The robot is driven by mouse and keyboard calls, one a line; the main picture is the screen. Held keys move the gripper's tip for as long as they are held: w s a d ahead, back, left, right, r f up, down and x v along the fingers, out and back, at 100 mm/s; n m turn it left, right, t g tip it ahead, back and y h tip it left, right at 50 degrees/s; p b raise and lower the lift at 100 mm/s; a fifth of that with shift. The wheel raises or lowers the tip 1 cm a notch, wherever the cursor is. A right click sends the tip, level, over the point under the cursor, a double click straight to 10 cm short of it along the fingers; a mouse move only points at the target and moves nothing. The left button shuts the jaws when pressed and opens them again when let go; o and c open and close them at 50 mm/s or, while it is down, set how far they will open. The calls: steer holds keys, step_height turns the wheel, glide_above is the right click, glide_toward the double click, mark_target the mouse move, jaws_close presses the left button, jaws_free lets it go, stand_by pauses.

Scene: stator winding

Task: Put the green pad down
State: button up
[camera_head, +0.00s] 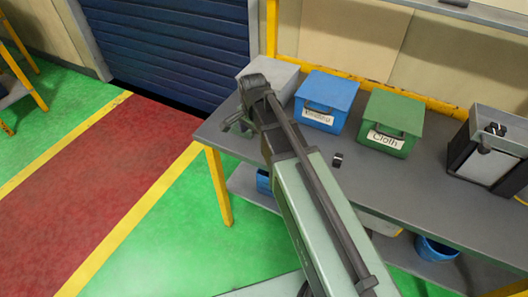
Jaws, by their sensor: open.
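I cannot make out a separate green pad in this view. My gripper (235,121) is at the end of my pale green arm, over the left end of the grey workbench (230,140). It is open. Its fingers are small and dark here, and my wrist hides part of the bench behind it. I cannot tell whether anything lies directly under the fingers.
A blue box (327,92), a green box (394,116) labelled "Cloth" and a grey box (284,72) line the bench's back. A small black-and-white item (338,160) lies mid-bench. A grey holder (487,150) stands right. A blue bucket (436,249) is below.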

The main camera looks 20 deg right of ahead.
steer(key=s+n, duration=1.2)
steer(key=shift+s, duration=0.25)
steer(key=shift+o, duration=0.4)
